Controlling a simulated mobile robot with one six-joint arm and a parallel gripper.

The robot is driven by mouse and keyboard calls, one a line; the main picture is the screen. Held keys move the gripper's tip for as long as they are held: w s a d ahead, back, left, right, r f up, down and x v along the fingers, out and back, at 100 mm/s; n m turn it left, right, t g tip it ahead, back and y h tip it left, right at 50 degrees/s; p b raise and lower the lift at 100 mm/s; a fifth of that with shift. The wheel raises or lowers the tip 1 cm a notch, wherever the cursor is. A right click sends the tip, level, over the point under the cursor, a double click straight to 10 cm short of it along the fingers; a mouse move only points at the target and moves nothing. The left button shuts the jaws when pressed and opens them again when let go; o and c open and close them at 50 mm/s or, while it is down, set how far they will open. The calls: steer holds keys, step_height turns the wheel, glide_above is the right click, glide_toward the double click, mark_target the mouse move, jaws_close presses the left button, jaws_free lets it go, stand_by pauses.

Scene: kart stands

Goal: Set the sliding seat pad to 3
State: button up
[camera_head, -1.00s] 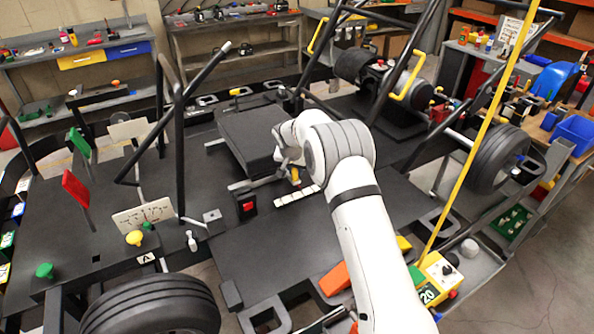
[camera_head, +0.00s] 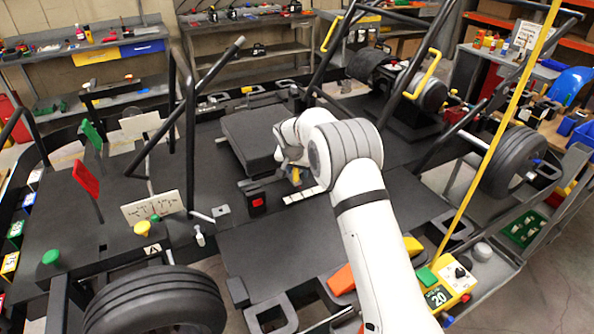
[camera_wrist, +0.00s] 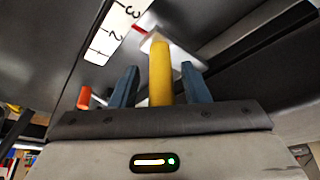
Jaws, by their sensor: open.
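The dark seat pad (camera_head: 246,132) is a thick flat block on the black platform, just left of my gripper (camera_head: 288,168). Its yellow handle (camera_wrist: 160,72) stands between my two blue-grey fingers in the wrist view. The fingers are open, with a gap on both sides of the handle. A red pointer mark (camera_wrist: 140,28) lies beside the scale, seemingly between 2 and 3, nearer 3. My wrist hides part of the pad's right side.
A black block with a red button (camera_head: 257,202) stands in front of the pad. Black frame tubes rise left and right. A yellow pole (camera_head: 495,145) stands at the right, near a yellow control box (camera_head: 447,284).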

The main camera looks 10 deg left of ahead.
steer(key=b+v, duration=0.2)
steer(key=v, duration=0.5)
steer(key=shift+r, duration=0.4)
steer(key=shift+s, duration=0.15)
steer(key=s+d+r, duration=1.3)
steer(key=s+d, duration=0.3)
steer(key=d, duration=0.1)
steer(key=s+d+f+n, duration=0.1)
steer(key=s+d, duration=0.3)
steer(key=s, duration=0.9)
steer(key=s+d+f+n+g, duration=0.1)
steer(key=s+d, duration=0.4)
steer(key=s, duration=0.8)
steer(key=shift+s+f+y, duration=0.2)
steer(key=shift+s+y, duration=0.15)
steer(key=shift+y, duration=0.05)
